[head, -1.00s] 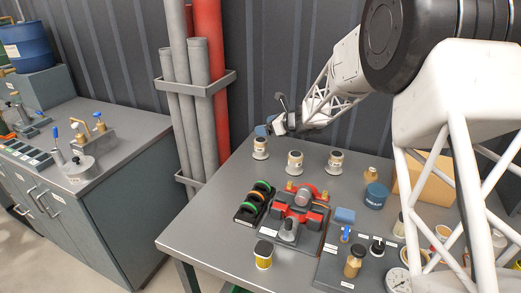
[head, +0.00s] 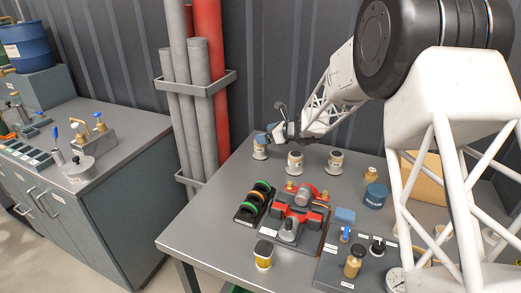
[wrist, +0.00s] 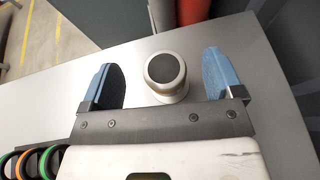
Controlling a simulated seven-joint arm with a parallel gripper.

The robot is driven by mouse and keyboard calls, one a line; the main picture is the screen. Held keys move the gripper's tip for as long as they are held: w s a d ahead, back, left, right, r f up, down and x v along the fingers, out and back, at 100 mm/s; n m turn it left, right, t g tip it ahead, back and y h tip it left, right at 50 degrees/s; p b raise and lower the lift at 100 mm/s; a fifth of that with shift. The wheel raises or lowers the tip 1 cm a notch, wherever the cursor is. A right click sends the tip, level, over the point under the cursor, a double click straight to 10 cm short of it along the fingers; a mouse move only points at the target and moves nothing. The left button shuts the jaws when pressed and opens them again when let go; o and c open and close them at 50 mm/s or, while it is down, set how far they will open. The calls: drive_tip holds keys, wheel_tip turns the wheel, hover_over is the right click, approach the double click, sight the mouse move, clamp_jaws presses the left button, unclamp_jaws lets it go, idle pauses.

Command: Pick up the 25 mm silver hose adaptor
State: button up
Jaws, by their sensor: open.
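Three silver, flanged adaptors with pale bands stand in a row at the back of the table: the left one (head: 260,151), the middle one (head: 295,163) and the right one (head: 335,163). Their size labels are too small to read. My gripper (head: 270,134) is at the left adaptor and partly covers its top. In the wrist view my gripper (wrist: 160,62) has its two blue fingers spread wide. A round silver adaptor with a dark top (wrist: 164,69) stands upright between them, with a gap on each side.
The red pump fixture (head: 303,197), a rack of coloured rings (head: 254,203) and a yellow-banded cup (head: 264,256) are nearer the front. A blue round container (head: 376,196) stands to the right. Grey and red pipes (head: 200,90) rise behind the table's left edge.

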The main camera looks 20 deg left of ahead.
sight(266, 156)
drive_tip(key=shift+f, duration=0.6)
wheel_tip(266, 156, down, 2)
drive_tip(key=shift+f, duration=0.1)
drive_tip(key=shift+x, duration=0.95)
drive_tip(key=shift+a+f, duration=0.3)
drive_tip(key=shift+a, duration=0.2)
drive_tip(key=shift+r, duration=0.1)
drive_tip(key=c, duration=1.2)
